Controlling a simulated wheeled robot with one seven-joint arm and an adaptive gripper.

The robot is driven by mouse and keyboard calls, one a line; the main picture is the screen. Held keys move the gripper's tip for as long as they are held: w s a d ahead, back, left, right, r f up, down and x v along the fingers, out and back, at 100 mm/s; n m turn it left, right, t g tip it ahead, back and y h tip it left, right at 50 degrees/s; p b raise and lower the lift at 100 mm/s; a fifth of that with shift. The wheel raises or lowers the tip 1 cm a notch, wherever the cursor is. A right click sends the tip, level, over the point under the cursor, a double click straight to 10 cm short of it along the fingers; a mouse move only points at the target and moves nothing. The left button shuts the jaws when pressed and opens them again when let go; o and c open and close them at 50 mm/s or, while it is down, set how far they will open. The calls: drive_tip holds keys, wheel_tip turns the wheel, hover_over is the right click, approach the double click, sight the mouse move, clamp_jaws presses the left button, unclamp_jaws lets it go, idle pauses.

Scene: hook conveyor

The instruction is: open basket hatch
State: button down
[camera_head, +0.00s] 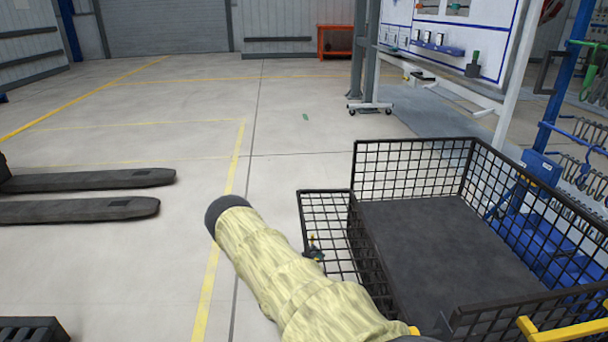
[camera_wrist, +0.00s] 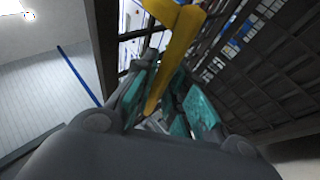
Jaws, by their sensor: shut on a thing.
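The black wire-mesh basket (camera_head: 415,150) with a dark solid floor (camera_head: 440,235) stands at the right in the head view. A yellow bar (camera_head: 570,331) shows at its near right edge, beside a dark mesh panel (camera_head: 490,310) that the frame cuts off. In the wrist view my gripper (camera_wrist: 165,92) is shut on a yellow bar (camera_wrist: 178,50), with teal finger pads on either side of it. Dark mesh (camera_wrist: 255,70) lies beyond the fingers. My gripper is out of sight in the head view. How far the hatch stands open cannot be told.
A smaller mesh section (camera_head: 325,215) adjoins the basket's left side. A blue rack with hooks (camera_head: 575,160) stands close on the right. A white board on a wheeled frame (camera_head: 440,35) is behind. Dark forks (camera_head: 85,195) lie at left.

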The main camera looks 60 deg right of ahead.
drive_tip(key=shift+w+d+r, duration=0.1)
drive_tip(key=shift+d, duration=0.05)
drive_tip(key=c, duration=1.5)
unclamp_jaws()
drive_tip(key=v, duration=1.2)
drive_tip(key=shift+w, duration=0.1)
